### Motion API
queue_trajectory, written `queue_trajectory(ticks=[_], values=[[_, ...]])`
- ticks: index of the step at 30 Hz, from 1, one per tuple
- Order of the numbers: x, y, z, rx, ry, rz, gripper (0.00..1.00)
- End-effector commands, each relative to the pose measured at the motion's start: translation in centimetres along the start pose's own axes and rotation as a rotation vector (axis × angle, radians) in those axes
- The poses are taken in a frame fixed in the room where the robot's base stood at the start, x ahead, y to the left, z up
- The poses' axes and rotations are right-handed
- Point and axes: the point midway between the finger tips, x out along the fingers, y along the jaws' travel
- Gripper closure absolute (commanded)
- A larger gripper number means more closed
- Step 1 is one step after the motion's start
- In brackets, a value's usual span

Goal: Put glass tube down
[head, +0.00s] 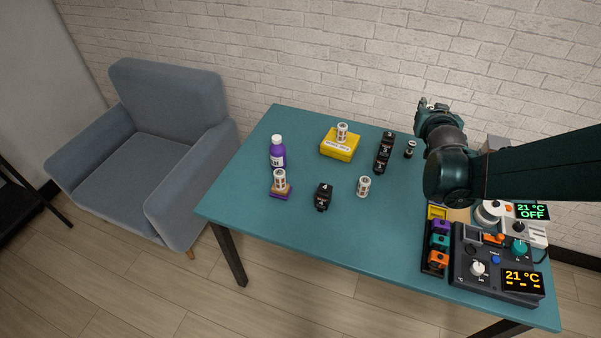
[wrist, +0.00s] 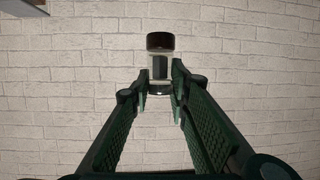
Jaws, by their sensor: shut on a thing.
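My gripper (head: 430,104) is raised above the back right of the table, in front of the brick wall. In the wrist view, its two green fingers (wrist: 160,88) are shut on a small glass tube (wrist: 160,67) with a dark cap on top and a dark lower end. The tube sticks out beyond the fingertips, with only wall behind it. In the head view, my gripper and arm mostly hide the held tube.
The teal table (head: 315,230) has a clear front middle. On it stand a purple bottle (head: 278,153), a yellow box (head: 340,147), white cylinders (head: 363,187), black blocks (head: 322,196) and a small black-capped piece (head: 410,149). Devices (head: 497,265) crowd the right end.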

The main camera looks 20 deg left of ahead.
Motion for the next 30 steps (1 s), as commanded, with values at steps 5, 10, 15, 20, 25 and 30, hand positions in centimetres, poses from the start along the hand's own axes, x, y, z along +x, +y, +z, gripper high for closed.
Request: queue_trajectory(ticks=[5, 10, 15, 20, 25, 30], values=[[0.2, -1.9, 0.8, -0.021, -0.001, -0.062, 0.94], [0.2, -3.5, 1.4, -0.040, -0.001, -0.117, 0.94], [0.2, -5.1, 1.8, -0.061, -0.002, -0.173, 0.94], [0.2, -6.7, 2.2, -0.080, -0.001, -0.227, 0.94], [0.1, -8.5, 2.6, -0.103, -0.002, -0.292, 0.94], [-0.2, -10.6, 2.9, -0.132, -0.001, -0.370, 0.94]])
